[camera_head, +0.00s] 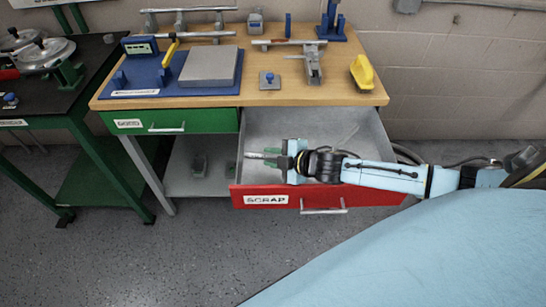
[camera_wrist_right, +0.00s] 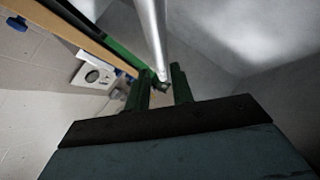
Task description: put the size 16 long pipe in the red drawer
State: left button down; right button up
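The red drawer (camera_head: 283,199), labelled SCRAP, is pulled open at the right of the bench. Its bare grey inside shows behind and beside my arm. My right gripper (camera_head: 290,157) is over the open drawer, with green fingers. A grey metal pipe (camera_head: 258,155) sticks out to the left of it. In the right wrist view the pipe (camera_wrist_right: 152,38) runs from the top edge down between the fingers (camera_wrist_right: 163,88), which look closed on it. Its size marking cannot be read, and part of it is hidden by the gripper. My left gripper is not in view.
The wooden bench top (camera_head: 345,92) carries a blue fixture (camera_head: 150,85), a grey block (camera_head: 210,66), a yellow part (camera_head: 362,72) and several pipes. A closed green drawer (camera_head: 190,121) is left of the red one. A dark green-legged table (camera_head: 85,80) stands at the left.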

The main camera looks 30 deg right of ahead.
jog(key=o, duration=0.3)
jog(key=shift+g, duration=0.5)
jog(key=s+f, duration=0.1)
jog(key=f, duration=0.1)
jog(key=s+a+f, duration=0.1)
jog(key=f, duration=0.1)
jog(key=shift+s, duration=0.35)
jog(key=shift+s+d+r, duration=0.2)
jog(key=shift+d+r, duration=0.05)
jog(key=shift+r, duration=0.05)
jog(key=shift+t, duration=0.5)
jog(key=s+d+r+p, duration=0.1)
jog(key=s+r, duration=0.1)
jog(key=r, duration=0.1)
jog(key=s+d+r+p, duration=0.1)
jog(key=s+d+r, duration=0.1)
jog(key=s+r, duration=0.1)
jog(key=s+d+r+p, duration=0.1)
jog(key=s+r, duration=0.2)
jog(key=shift+d+r, duration=0.2)
jog(key=shift+d, duration=0.2)
